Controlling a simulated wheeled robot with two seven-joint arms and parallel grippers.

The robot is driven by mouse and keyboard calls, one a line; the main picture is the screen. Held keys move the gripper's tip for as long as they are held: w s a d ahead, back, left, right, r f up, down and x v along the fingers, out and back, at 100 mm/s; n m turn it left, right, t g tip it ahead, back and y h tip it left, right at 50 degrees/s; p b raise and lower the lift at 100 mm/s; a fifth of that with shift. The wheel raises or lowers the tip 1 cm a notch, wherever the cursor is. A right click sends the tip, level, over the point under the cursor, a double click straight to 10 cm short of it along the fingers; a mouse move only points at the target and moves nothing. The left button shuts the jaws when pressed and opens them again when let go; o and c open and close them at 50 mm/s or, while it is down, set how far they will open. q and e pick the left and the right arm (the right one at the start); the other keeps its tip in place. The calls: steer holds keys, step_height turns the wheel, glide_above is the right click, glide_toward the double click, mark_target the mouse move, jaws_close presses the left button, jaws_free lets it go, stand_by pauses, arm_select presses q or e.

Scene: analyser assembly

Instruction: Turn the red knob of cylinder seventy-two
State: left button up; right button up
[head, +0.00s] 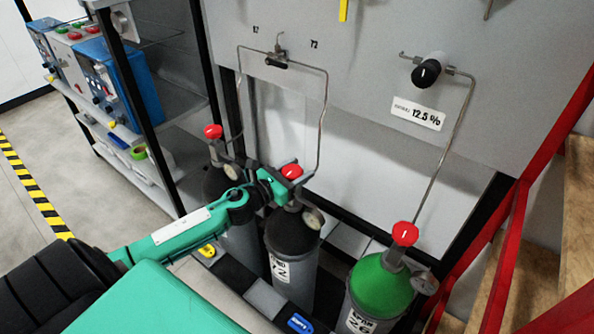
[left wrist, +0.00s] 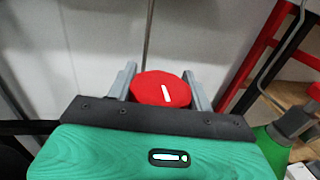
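Cylinder seventy-two (head: 291,247) is the middle grey cylinder, with a "72" label. Its red knob (head: 291,171) is on top and shows large in the left wrist view (left wrist: 160,90), with a white line that is slightly tilted. My left gripper (head: 281,187) is at this knob. In the left wrist view its grey fingers (left wrist: 159,82) stand on both sides of the knob, close against it, and look shut on it. The head view partly hides the fingers behind the gripper body. My right gripper is not in view.
A grey cylinder with a red knob (head: 213,131) stands to the left, and a green-topped cylinder (head: 381,287) with a red knob (head: 405,233) to the right. Thin pipes run up to the grey panel (head: 370,60). A red railing (head: 508,250) borders the right side.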

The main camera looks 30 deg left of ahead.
arm_select(q)
steer(key=shift+c, duration=1.2)
steer(key=shift+y, duration=0.3)
